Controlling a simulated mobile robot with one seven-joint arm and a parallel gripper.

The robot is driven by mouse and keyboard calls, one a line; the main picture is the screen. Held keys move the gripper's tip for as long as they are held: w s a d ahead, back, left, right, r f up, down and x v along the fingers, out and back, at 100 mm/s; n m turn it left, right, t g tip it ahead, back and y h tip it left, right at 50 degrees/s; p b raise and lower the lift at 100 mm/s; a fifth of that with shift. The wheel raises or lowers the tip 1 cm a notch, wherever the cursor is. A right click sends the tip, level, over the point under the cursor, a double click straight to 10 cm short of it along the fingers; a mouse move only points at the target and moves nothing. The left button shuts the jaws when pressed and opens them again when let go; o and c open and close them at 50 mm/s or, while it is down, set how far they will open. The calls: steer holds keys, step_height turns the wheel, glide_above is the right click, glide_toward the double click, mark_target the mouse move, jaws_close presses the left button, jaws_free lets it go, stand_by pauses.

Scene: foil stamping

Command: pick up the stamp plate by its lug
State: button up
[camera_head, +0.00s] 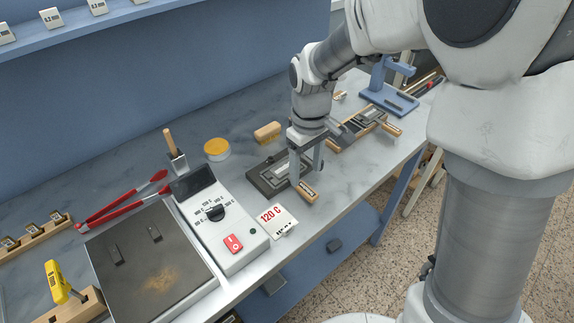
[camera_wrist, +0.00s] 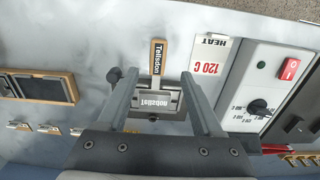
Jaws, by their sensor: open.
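The stamp plate (camera_wrist: 156,103) is a grey metal plate with mirrored raised lettering, seen between my fingers in the wrist view. It lies in a dark holder (camera_head: 262,186) on the bench. A wooden tag marked "Tellsdon" (camera_wrist: 158,57) sticks out from the holder's front; it also shows in the head view (camera_head: 307,191). My gripper (camera_head: 305,174) is open and points down over the holder, with one finger at each side of the plate in the wrist view (camera_wrist: 156,76). Nothing is between the fingers' tips that I can see held. I cannot make out the lug clearly.
A control box (camera_head: 222,222) with a dial and red switch stands left, beside a dark hot plate (camera_head: 150,262). A "120 C" card (camera_head: 271,216) lies near the bench edge. Red tongs (camera_head: 125,200), a yellow-lidded tin (camera_head: 216,148), a wooden block (camera_head: 267,131) and a blue stand (camera_head: 388,98) are around.

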mark_target(304, 186)
steer(key=shift+w+a+f, duration=0.1)
steer(key=shift+w+f, duration=0.1)
steer(key=shift+f, duration=1.3)
steer(key=shift+w+a+f, duration=0.1)
steer(key=shift+w+f, duration=0.1)
steer(key=shift+f, duration=1.3)
jaws_close()
steer(key=shift+r, duration=0.1)
